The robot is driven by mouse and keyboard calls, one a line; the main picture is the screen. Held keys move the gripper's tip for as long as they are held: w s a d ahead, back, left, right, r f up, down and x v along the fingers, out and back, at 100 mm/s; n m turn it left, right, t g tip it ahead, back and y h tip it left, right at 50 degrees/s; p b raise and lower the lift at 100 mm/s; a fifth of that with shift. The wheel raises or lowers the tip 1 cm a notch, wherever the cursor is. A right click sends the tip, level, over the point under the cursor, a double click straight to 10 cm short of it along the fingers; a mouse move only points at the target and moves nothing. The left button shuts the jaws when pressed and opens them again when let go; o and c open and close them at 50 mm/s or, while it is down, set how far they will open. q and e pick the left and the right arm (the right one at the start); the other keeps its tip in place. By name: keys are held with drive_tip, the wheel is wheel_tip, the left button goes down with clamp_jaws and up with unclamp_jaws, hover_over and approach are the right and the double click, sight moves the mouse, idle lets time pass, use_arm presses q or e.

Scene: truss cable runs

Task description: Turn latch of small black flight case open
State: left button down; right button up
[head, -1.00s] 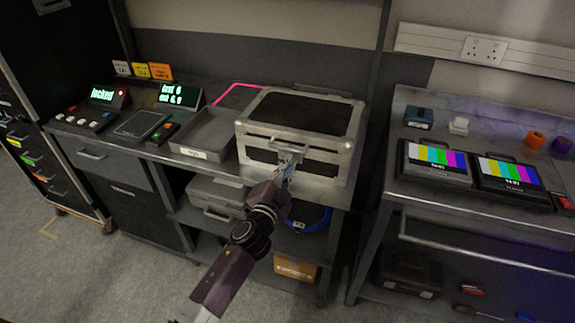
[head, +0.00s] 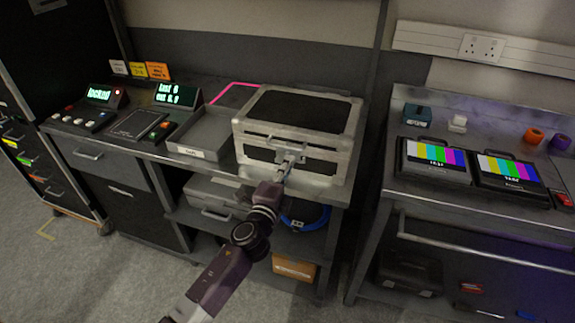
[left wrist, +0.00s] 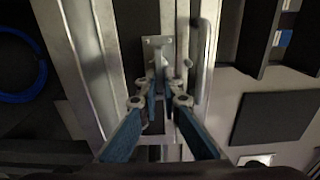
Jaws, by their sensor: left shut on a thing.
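The small black flight case (head: 300,113) with silver edges stands closed on the bench. Its latch (left wrist: 158,45) is a metal plate on the case front, near the handle (left wrist: 203,60) in the left wrist view. My left gripper (head: 287,168) is at the case front, and in the left wrist view its fingertips (left wrist: 160,88) are closed around the latch's turning part. That part is mostly hidden between the fingers, so its angle is hard to tell. My right gripper is not in view.
A grey open tray (head: 200,137) stands left of the case, with a control panel (head: 88,115) and small screens beyond it. Below are a grey case (head: 212,198) and a blue cable (head: 305,217). Two colour-bar monitors (head: 435,160) lie on the right bench.

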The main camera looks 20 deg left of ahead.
use_arm(q)
drive_tip(key=shift+f, duration=0.1)
idle(0.4)
drive_tip(key=c, duration=2.1)
unclamp_jaws()
drive_tip(key=s, duration=1.2)
drive_tip(key=shift+a, duration=0.2)
drive_tip(key=s+a+f+n+g, duration=0.1)
drive_tip(key=s+f+n+g, duration=0.2)
drive_tip(key=f, duration=0.9)
drive_tip(key=s+a+f+n+g, duration=0.15)
drive_tip(key=s+f, duration=0.35)
drive_tip(key=f, duration=0.7)
drive_tip(key=s+f+n+g, duration=0.3)
drive_tip(key=s+f+g, duration=0.1)
drive_tip(key=f, duration=0.7)
drive_tip(key=s+f+n+g, duration=0.2)
drive_tip(key=s+f, duration=0.5)
drive_tip(key=s, duration=0.5)
drive_tip(key=s+a+f+n+g, duration=0.1)
drive_tip(key=s+f+n+g, duration=0.2)
drive_tip(key=s+f, duration=0.4)
drive_tip(key=s+a+f+n+g, duration=0.1)
drive_tip(key=s+f+n+g, duration=0.2)
drive_tip(key=s, duration=1.4)
wheel_tip(320, 180, down, 5)
drive_tip(key=shift+s+r+n+g+y, duration=0.1)
drive_tip(key=shift+r+n+g+y, duration=0.05)
drive_tip(key=shift+n+g+y, duration=0.15)
